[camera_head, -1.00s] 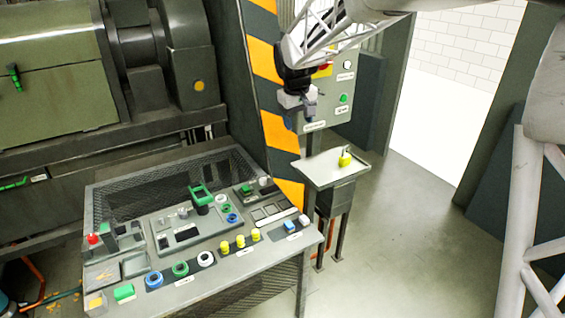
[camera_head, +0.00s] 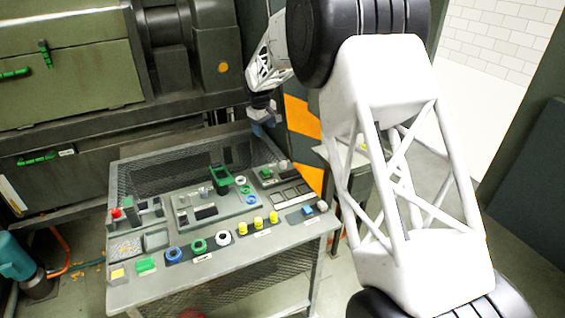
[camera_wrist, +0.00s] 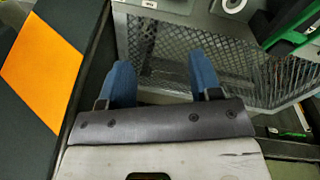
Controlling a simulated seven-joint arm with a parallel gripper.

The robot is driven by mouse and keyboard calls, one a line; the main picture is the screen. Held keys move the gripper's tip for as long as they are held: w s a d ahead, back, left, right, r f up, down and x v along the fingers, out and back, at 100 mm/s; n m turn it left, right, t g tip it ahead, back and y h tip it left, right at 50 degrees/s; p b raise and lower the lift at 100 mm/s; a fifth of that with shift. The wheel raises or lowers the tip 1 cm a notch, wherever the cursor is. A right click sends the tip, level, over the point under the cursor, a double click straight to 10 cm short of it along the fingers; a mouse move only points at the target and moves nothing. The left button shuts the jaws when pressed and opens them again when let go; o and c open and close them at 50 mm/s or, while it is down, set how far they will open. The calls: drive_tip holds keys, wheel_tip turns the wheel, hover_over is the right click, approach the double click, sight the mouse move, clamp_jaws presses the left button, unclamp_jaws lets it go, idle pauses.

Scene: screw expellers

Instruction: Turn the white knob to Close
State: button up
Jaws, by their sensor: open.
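A white ring-shaped knob (camera_head: 224,238) sits on the front row of the control console (camera_head: 250,262), right of a green and a blue one. A smaller white ring (camera_head: 240,180) sits further back, above a green and a blue ring. I cannot tell which one the task means, and no Close label is readable. My gripper (camera_head: 264,118) hangs beyond the console's back edge, away from both. In the wrist view its two blue fingers (camera_wrist: 162,78) are apart with nothing between them. A white ring (camera_wrist: 232,4) is cut off at that view's top edge.
A green handle (camera_head: 220,176) stands up from the console. Several yellow knobs (camera_head: 258,223) and a red button (camera_head: 116,213) are also on it. Mesh (camera_wrist: 160,45) lies beyond my fingers. An orange-striped dark post (camera_head: 302,118) stands close to my gripper.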

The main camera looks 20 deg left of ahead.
drive_tip(key=n+g, duration=0.1)
drive_tip(key=n, duration=0.1)
hover_over(282, 162)
drive_tip(key=f, duration=1)
drive_tip(key=shift+s+a+f, duration=0.2)
drive_tip(key=shift+s, duration=0.05)
drive_tip(key=shift+w+d+f, duration=0.1)
drive_tip(key=shift+d+f, duration=0.1)
drive_tip(key=shift+f, duration=0.1)
drive_tip(key=shift+w+f, duration=0.15)
drive_tip(key=shift+f, duration=3.65)
drive_tip(key=c, duration=0.9)
